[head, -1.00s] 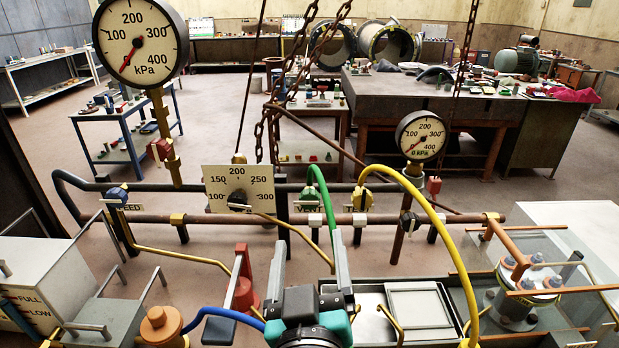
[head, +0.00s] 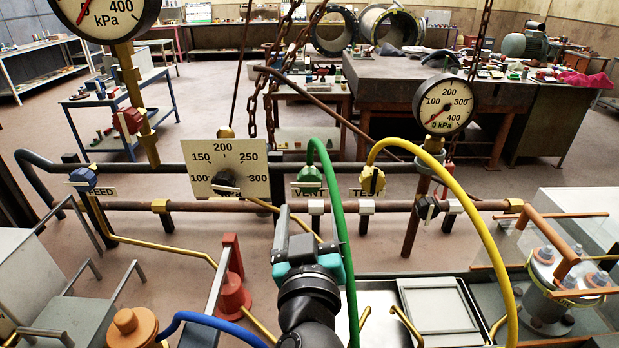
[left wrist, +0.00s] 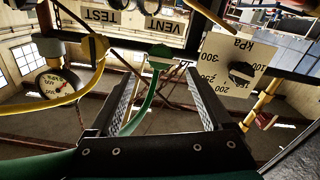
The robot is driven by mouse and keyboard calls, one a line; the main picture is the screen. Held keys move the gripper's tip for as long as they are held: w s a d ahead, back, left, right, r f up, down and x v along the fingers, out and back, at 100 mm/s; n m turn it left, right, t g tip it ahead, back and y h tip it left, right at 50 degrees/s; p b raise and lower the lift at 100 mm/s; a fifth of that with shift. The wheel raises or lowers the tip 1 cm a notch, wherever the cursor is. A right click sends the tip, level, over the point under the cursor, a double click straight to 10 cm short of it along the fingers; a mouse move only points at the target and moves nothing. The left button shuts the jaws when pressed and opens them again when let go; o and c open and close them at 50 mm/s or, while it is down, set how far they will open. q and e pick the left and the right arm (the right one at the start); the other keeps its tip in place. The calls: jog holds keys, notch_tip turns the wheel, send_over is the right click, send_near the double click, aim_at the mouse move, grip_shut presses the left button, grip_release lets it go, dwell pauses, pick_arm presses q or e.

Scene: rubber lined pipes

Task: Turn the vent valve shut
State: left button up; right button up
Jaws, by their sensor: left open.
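The vent valve (head: 309,178) is a green knob with a pale bar handle lying roughly crosswise, just above the VENT label (head: 306,192). A green hose (head: 349,255) arches from beside it. The left wrist view shows the valve (left wrist: 160,50) ahead, with its pale bar level across the knob. My left gripper (head: 311,209) is open and empty, in front of and a little below the valve. In the left wrist view the valve lies beyond the gap between the fingertips (left wrist: 159,77), and no contact shows. My right gripper is not in view.
A yellow TEST valve (head: 371,180) with a yellow hose (head: 480,225) stands close on the right. A dial plate (head: 230,155) with a dark knob stands on the left. A blue FEED valve (head: 82,178) is farther left. A brown pipe (head: 240,206) runs below the valves.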

aim_at(310, 185)
pick_arm(q)
jog(key=w, duration=0.8)
jog(key=shift+w+p, duration=0.4)
jog(key=shift+c, duration=0.2)
grip_shut()
